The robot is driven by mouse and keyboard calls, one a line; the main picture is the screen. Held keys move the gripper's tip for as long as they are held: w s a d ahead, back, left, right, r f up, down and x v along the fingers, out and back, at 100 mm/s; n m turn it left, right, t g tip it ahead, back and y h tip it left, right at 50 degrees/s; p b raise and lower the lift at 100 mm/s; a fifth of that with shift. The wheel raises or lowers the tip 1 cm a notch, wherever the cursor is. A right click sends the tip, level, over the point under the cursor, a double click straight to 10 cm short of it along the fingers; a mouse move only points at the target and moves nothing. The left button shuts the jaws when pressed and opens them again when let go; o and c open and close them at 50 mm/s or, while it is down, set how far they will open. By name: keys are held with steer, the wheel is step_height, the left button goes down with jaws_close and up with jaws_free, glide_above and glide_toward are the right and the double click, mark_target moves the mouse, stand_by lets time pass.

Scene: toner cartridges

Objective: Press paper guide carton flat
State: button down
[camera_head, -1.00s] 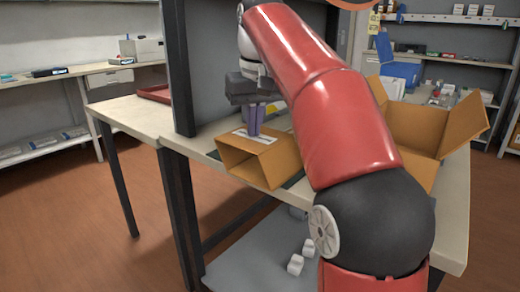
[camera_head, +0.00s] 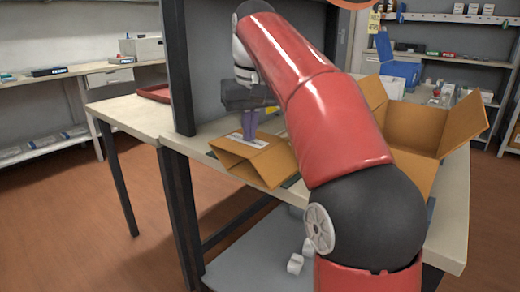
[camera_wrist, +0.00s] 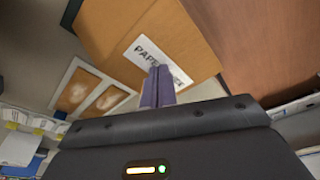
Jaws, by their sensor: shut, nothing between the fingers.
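The paper guide carton (camera_head: 262,166) is a small brown cardboard box on the near edge of the table. Its open end faces me, and it leans over to the left with a slanted, partly lowered shape. My gripper (camera_head: 249,136) is shut and points down, its purple fingertips at the white label on the carton's top. In the wrist view the shut fingertips (camera_wrist: 158,72) cover part of the label, which starts "PAPE", on the carton (camera_wrist: 165,40). Contact appears close, but my fingers hide the exact spot.
A large open carton (camera_head: 415,128) stands at the right of the table (camera_head: 456,215). A dark upright post (camera_head: 178,70) rises left of the small carton. A red tray (camera_head: 155,93) lies on the table's left part. White pieces (camera_head: 295,264) lie on the lower shelf.

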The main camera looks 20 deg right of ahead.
mark_target(244, 143)
steer(key=shift+f, duration=0.1)
steer(key=shift+w+a+f+b, duration=0.3)
steer(key=shift+w+f, duration=0.1)
steer(key=shift+f, duration=0.5)
steer(key=shift+w+a+f+b, duration=0.1)
steer(key=shift+f+b, duration=0.15)
steer(key=shift+f, duration=0.2)
steer(key=shift+w+a+f+b, duration=0.1)
steer(key=shift+f+b, duration=0.1)
steer(key=shift+f, duration=0.3)
steer(key=shift+f, duration=0.45)
